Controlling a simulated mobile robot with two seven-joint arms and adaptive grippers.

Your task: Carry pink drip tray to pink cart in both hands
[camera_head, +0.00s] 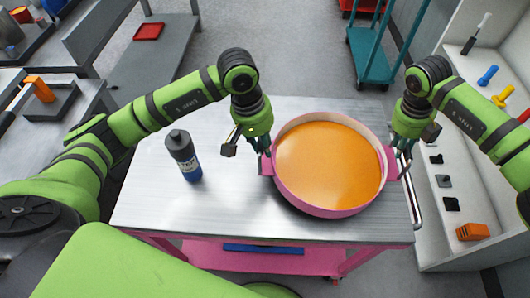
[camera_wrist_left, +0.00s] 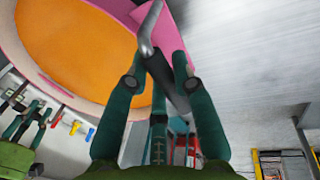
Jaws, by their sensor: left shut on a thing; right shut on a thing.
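The pink drip tray (camera_head: 322,211) is a round pan with an orange fill, level over the right part of the cart's top. I cannot tell whether it touches the top. The pink cart (camera_head: 240,225) has a bare metal top and a pink frame below. My left gripper (camera_head: 265,158) is shut on the tray's left handle; in the left wrist view the fingers (camera_wrist_left: 162,75) close at the pink wall. My right gripper (camera_head: 398,160) is shut on the tray's right handle, its fingertips partly hidden.
A dark bottle with a blue label (camera_head: 184,157) stands on the cart's top left of the tray. A white shelf unit (camera_head: 440,230) with tools is close on the right. A teal trolley (camera_head: 370,58) is behind. The cart's front left top is clear.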

